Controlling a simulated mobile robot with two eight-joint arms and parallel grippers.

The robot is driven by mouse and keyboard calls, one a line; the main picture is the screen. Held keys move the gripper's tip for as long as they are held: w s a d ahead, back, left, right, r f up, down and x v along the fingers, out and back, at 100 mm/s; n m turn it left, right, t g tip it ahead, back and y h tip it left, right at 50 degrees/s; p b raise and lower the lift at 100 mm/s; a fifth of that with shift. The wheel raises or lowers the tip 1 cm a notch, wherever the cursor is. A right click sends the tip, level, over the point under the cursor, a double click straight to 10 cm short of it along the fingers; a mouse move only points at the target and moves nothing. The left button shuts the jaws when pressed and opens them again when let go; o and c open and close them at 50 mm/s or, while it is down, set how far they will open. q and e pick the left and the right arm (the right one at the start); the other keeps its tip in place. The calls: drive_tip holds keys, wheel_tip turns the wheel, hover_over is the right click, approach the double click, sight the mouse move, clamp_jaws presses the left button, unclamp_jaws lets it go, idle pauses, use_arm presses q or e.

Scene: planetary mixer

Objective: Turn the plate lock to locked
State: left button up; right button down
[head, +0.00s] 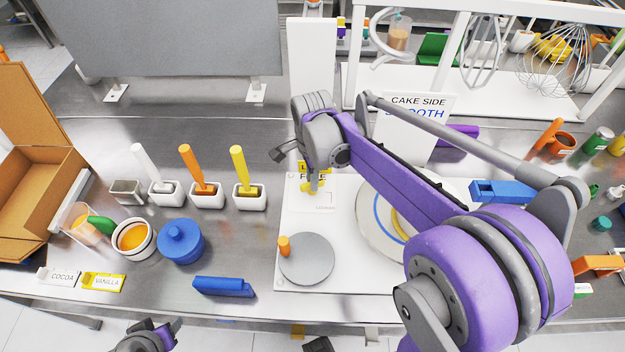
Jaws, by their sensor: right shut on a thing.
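The plate lock (306,187) shows as a small yellow piece on the white base board, beside a yellow and white label (305,176) on which "FREE" is partly readable. My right gripper (314,187) reaches down to it from above and is shut on it. The wrist and fingers hide much of the lock and label, so I cannot tell the lock's exact setting. The round plate (378,228) on the right of the board is partly covered by my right arm. My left gripper (165,333) is low at the bottom edge, away from the lock, its fingers unclear.
A grey disc (307,262) with an orange knob lies on the board's front. Left are a blue lidded pot (181,243), a blue block (223,287) and white holders with coloured handles. The "CAKE SIDE SMOOTH" sign (417,108) stands behind my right arm. Clear metal counter shows at back left.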

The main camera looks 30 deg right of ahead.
drive_tip(key=shift+m, duration=0.3)
drive_tip(key=m, duration=0.3)
drive_tip(key=c, duration=1.3)
unclamp_jaws()
drive_tip(key=shift+m, duration=0.5)
drive_tip(key=o, duration=0.6)
drive_tip(key=shift+r+p, duration=2.1)
drive_tip(key=shift+r, duration=1.45)
use_arm(q)
drive_tip(key=r, duration=0.1)
drive_tip(key=w+r, duration=0.1)
drive_tip(key=r, duration=0.3)
drive_tip(key=shift+w+r, duration=0.1)
drive_tip(key=shift+w, duration=0.25)
drive_tip(key=shift+s, duration=0.1)
